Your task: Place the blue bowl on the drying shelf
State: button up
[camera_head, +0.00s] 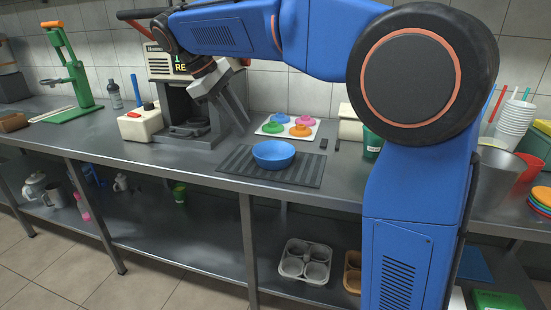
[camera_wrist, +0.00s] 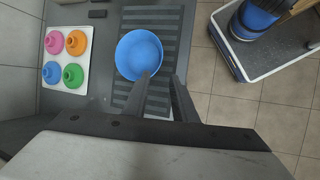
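The blue bowl (camera_head: 273,154) sits upright on a dark ribbed mat (camera_head: 235,164) on the metal counter. It also shows in the wrist view (camera_wrist: 139,55), where it looks empty. My gripper (camera_head: 240,112) is above the counter, to the left of the bowl in the head view. In the wrist view my gripper (camera_wrist: 160,77) has its two fingers apart with nothing between them. One fingertip overlaps the bowl's near rim in that picture, but the bowl is not held. A lower metal shelf (camera_head: 215,232) runs under the counter; I cannot tell whether it is the drying shelf.
A white tray with colored round pieces (camera_head: 268,124) lies behind the mat. A press machine (camera_head: 175,108) and a white box (camera_head: 140,123) stand left. Stacked cups (camera_head: 516,122) and a metal pot (camera_head: 496,178) stand right. A cup carrier (camera_head: 305,262) is on the lower shelf.

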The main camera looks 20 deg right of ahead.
jog(key=x, duration=1.4)
jog(key=shift+s+d+f, duration=0.15)
jog(key=shift+d+f, duration=0.05)
jog(key=shift+f, duration=0.05)
grip_shut()
